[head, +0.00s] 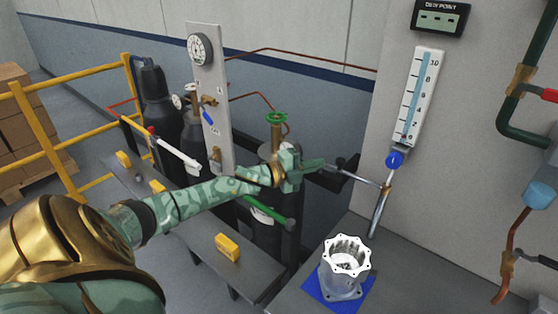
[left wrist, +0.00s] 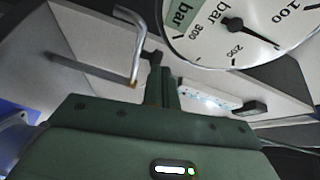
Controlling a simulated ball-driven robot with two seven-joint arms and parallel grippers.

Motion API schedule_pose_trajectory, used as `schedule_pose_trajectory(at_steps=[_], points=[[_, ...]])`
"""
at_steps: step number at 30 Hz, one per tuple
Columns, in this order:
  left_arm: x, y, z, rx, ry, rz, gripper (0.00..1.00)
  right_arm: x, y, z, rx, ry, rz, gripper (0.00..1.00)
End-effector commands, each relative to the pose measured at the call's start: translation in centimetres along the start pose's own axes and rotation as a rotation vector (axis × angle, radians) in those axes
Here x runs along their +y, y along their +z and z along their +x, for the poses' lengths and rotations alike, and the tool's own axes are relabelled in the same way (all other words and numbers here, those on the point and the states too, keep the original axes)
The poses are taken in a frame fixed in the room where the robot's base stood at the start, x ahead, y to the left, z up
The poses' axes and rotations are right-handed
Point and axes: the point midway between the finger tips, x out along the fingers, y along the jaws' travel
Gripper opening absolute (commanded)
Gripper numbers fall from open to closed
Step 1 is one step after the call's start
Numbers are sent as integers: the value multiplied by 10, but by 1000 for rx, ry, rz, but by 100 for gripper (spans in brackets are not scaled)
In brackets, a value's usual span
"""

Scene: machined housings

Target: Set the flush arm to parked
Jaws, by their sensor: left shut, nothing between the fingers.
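A thin steel swing arm (head: 358,179), which looks like the flush arm, reaches out beside the wall panel, with a tube (head: 379,212) slanting down from its right end. No label naming it is readable. In the left wrist view a bent metal tube (left wrist: 137,45) shows, left of the fingers. My left gripper (head: 318,164) is shut and empty, pointing right, close to the left end of the swing arm. I cannot tell whether they touch. Its narrow shut fingers also show in the left wrist view (left wrist: 160,80). My right gripper is not in view.
A silver housing (head: 345,268) stands on a blue mat (head: 312,287) on the grey bench, below the tube. Gas cylinders (head: 155,95), a gauge panel (head: 212,110) and a yellow railing (head: 60,140) stand at left. A large gauge (left wrist: 240,30) shows in the left wrist view.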

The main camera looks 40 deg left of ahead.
Motion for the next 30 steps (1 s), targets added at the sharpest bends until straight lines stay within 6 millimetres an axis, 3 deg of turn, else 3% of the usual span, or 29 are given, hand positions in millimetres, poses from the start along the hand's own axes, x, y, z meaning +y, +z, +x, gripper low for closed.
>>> schedule_pose_trajectory(at_steps=[9, 15, 21, 30], points=[[1, -1, -79, 1, 6, -2, 0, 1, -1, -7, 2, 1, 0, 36], [1, 0, -113, 0, 3, -2, 0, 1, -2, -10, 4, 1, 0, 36], [0, 0, -127, 0, 1, -1, 0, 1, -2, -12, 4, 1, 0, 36], [0, 0, -128, 0, 1, -1, 0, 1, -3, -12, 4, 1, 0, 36]])
